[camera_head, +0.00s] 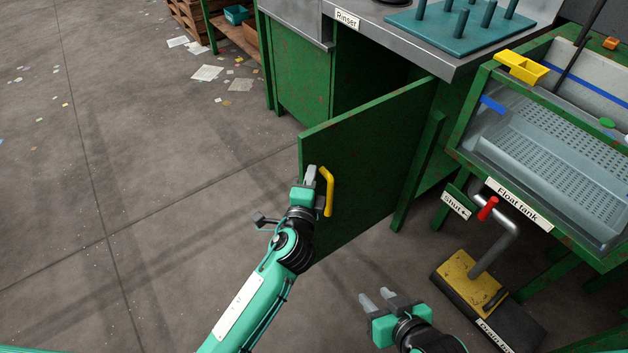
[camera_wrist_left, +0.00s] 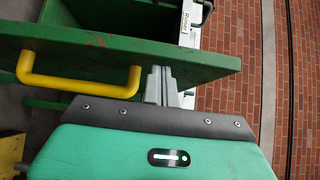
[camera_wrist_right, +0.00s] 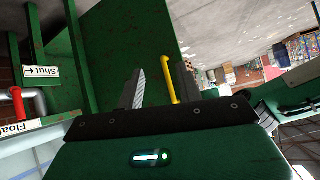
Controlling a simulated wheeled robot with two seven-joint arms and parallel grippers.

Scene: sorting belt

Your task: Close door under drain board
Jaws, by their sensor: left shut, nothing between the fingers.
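The green door (camera_head: 365,160) under the drain board stands open, swung out from the cabinet below the grey counter with the teal pegged board (camera_head: 455,25). A yellow handle (camera_head: 328,190) is on its near face. My left gripper (camera_head: 310,175) is shut and empty at the door's free edge, just left of the handle. In the left wrist view the handle (camera_wrist_left: 80,85) is left of the fingers, outside them; whether they touch the door is unclear. My right gripper (camera_head: 378,300) is open and empty, low in front of the door. The handle also shows in the right wrist view (camera_wrist_right: 169,80).
The float tank (camera_head: 540,150) stands on the right, with a red-gripped lever (camera_head: 487,208) and a yellow pedal (camera_head: 468,280) below it. A green leg (camera_head: 418,170) stands by the door's hinge side. The floor at left is open, with scattered papers (camera_head: 207,73).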

